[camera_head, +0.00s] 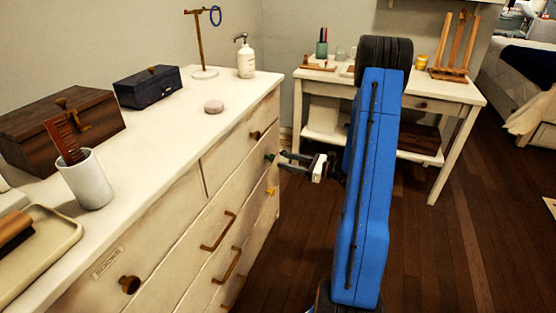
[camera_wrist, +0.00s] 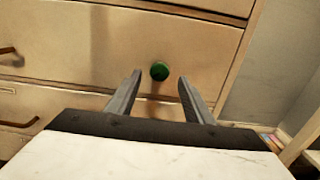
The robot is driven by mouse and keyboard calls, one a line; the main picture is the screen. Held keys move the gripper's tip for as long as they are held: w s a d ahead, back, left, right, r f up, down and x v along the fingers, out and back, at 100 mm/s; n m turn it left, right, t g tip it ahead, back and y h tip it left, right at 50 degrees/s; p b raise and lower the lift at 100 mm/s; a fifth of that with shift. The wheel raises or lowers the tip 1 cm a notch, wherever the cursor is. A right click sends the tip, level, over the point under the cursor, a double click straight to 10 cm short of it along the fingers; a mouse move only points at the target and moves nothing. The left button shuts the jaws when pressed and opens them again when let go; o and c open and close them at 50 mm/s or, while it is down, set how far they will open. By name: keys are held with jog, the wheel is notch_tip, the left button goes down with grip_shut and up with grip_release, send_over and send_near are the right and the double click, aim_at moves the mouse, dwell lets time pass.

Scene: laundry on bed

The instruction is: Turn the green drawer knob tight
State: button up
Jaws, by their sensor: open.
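The green knob (camera_wrist: 159,70) sits on a cream drawer front. In the wrist view it lies beyond and between my two fingertips. In the head view the green knob (camera_head: 270,157) shows small on the dresser's front, at the left end of my gripper (camera_head: 283,160). My gripper, also in the wrist view (camera_wrist: 159,76), is open, with its fingers on either side of the knob's line. I see no finger touching the knob; the exact gap is hard to tell.
The white dresser (camera_head: 150,200) has brown handles, a brown knob (camera_head: 129,284) and a yellow knob (camera_head: 271,191). A wooden box (camera_head: 60,120), a white cup (camera_head: 85,180) and a pump bottle (camera_head: 245,58) stand on top. A side table (camera_head: 465,95) stands behind my arm. Wooden floor lies clear at right.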

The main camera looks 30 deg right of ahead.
aim_at(273, 157)
jog(key=shift+x, duration=2.3)
jog(key=shift+c, duration=0.2)
jog(key=c, duration=1)
